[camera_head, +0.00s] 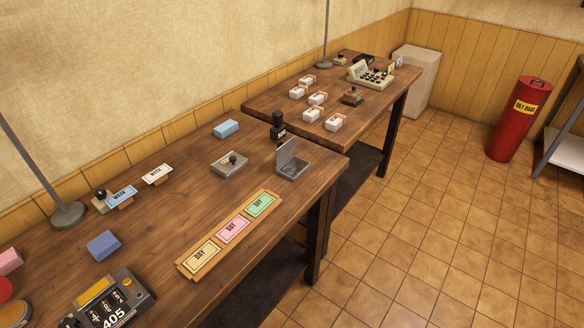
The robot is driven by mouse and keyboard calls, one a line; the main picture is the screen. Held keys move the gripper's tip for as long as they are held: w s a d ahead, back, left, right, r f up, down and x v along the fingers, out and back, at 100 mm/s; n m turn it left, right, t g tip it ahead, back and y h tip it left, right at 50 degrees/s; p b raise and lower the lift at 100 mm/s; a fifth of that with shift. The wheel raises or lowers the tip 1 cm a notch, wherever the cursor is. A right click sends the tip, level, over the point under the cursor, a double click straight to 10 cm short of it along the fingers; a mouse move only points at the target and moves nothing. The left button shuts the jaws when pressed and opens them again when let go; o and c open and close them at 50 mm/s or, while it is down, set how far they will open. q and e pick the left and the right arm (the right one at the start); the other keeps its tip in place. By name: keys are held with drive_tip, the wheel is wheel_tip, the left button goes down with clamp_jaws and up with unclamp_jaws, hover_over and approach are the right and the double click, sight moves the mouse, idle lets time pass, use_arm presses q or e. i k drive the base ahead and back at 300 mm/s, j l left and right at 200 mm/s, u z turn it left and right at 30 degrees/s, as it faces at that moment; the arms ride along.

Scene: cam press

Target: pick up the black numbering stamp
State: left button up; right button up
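A black upright stamp (278,127), which looks like the numbering stamp, stands near the far end of the nearer wooden table (180,180). It has a rounded top and a small pale label low on its body. An open grey ink pad case (292,166) with a raised lid stands just in front of it and a little to the right. Neither of my grippers shows in the head view.
A wooden tray (185,266) of DAY cards lies in front. A second table (290,84) adjoins behind.

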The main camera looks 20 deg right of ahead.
sight(279, 133)
drive_tip(key=i+l+u, duration=0.2)
drive_tip(key=l, duration=0.15)
drive_tip(key=i+l+u, duration=0.2)
drive_tip(key=l, duration=0.15)
drive_tip(key=i+l+u, duration=0.2)
drive_tip(key=l, duration=0.2)
drive_tip(key=l+u, duration=0.2)
drive_tip(key=l, duration=0.2)
drive_tip(key=l+u, duration=0.2)
drive_tip(key=l, duration=0.2)
drive_tip(key=i, duration=0.05)
